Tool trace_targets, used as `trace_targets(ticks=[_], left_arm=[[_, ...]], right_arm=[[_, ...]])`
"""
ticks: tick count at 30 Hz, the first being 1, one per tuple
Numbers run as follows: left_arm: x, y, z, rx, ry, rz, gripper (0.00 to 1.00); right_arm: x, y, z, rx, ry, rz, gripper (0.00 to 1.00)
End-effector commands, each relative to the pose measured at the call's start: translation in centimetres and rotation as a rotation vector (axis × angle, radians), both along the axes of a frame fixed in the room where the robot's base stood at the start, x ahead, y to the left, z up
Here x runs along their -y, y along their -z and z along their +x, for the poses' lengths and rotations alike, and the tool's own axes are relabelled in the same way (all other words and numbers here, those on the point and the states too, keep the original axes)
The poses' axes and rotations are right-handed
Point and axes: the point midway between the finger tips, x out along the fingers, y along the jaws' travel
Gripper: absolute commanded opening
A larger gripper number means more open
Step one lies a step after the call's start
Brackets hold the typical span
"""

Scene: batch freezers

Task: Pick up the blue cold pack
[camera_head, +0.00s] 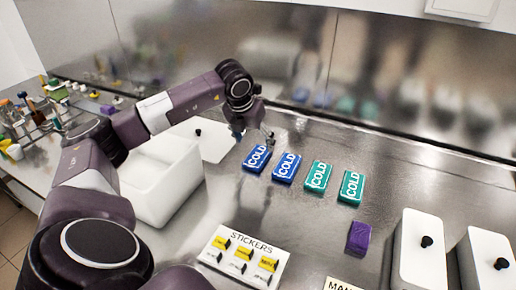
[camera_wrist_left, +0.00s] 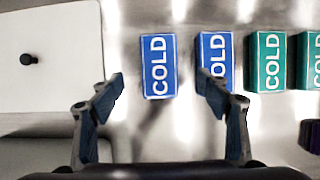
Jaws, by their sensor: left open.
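Two blue cold packs lie flat in a row on the metal counter: a left one (camera_head: 257,158) and one to its right (camera_head: 287,167). In the left wrist view the left pack (camera_wrist_left: 158,66) is beyond and between my fingers, and the second pack (camera_wrist_left: 215,55) is partly hidden by the right finger. My left gripper (camera_head: 254,136) is open and empty, above the counter close behind the left blue pack. It also shows in the left wrist view (camera_wrist_left: 162,92), with its fingers spread apart. My right gripper is not in view.
Two green cold packs (camera_head: 318,176) (camera_head: 351,187) continue the row to the right. A purple block (camera_head: 358,238), a sticker sheet (camera_head: 243,256) and white lidded boxes (camera_head: 418,250) are nearer. A white box (camera_head: 160,185) stands at the left. A metal wall closes the back.

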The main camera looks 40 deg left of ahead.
Motion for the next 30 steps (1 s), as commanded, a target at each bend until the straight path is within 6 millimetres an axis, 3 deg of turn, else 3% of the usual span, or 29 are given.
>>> trace_targets(ticks=[18, 27, 30], left_arm=[[-1.1, 6.9, 2.7, -0.001, -0.001, -0.002, 0.7], [-1.1, 7.2, 2.9, 0.0, 0.0, -0.001, 0.7], [-1.1, 7.2, 2.9, 0.0, 0.0, 0.0, 0.6]], right_arm=[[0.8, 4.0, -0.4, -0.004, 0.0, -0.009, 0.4], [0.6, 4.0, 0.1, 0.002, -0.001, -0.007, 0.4], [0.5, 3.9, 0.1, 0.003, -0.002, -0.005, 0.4]])
